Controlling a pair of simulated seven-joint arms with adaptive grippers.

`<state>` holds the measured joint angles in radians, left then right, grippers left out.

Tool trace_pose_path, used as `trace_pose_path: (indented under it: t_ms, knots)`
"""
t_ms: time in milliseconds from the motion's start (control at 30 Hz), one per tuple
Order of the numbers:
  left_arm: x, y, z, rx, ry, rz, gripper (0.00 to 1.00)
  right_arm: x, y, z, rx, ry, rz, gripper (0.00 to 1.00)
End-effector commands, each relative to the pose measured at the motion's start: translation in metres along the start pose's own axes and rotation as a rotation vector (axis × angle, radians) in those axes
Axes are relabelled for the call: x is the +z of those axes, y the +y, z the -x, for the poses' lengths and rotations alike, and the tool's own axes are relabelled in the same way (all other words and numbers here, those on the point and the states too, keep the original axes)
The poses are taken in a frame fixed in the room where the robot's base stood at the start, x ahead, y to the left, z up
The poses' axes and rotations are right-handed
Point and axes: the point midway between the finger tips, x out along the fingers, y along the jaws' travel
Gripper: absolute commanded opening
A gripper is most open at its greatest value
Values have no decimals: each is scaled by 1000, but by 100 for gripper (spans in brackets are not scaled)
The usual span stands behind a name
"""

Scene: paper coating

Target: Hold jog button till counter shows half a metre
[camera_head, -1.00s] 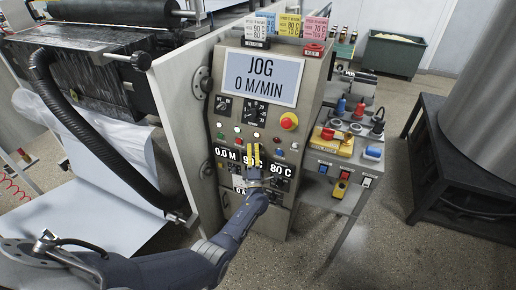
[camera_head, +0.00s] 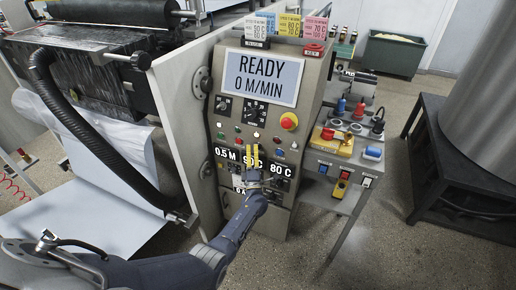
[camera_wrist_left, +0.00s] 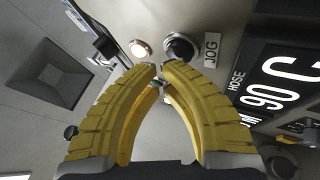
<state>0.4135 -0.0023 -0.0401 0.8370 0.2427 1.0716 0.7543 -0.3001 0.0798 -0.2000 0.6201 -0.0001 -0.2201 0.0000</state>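The control panel's screen (camera_head: 261,77) reads READY, 0 M/MIN. The metre counter (camera_head: 227,154) on the panel reads 0.5 M. In the left wrist view the black jog button (camera_wrist_left: 181,47) sits beside its JOG label (camera_wrist_left: 211,50), just beyond the fingertips. My left gripper (camera_head: 253,148) is at the lower half of the panel, its yellow fingers pointing up. In the left wrist view its fingertips (camera_wrist_left: 159,68) are close together with nothing between them. I cannot tell whether they touch the button. My right gripper is not in view.
A red emergency stop (camera_head: 289,121) and several small buttons sit above and beside my gripper. A side shelf (camera_head: 322,192) holds tools and switches. The coating machine's side plate (camera_head: 180,110) stands at the left.

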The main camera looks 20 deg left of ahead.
Motion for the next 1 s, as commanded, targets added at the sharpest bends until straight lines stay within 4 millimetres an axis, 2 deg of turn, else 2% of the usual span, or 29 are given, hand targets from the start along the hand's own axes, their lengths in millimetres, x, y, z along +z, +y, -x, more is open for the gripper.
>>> trace_pose_path:
  t_ms: [567,1000]
  knots:
    - [-5,4,8,0,0,0,0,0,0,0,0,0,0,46]
    - [-19,19,36,0,0,0,0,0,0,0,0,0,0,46]
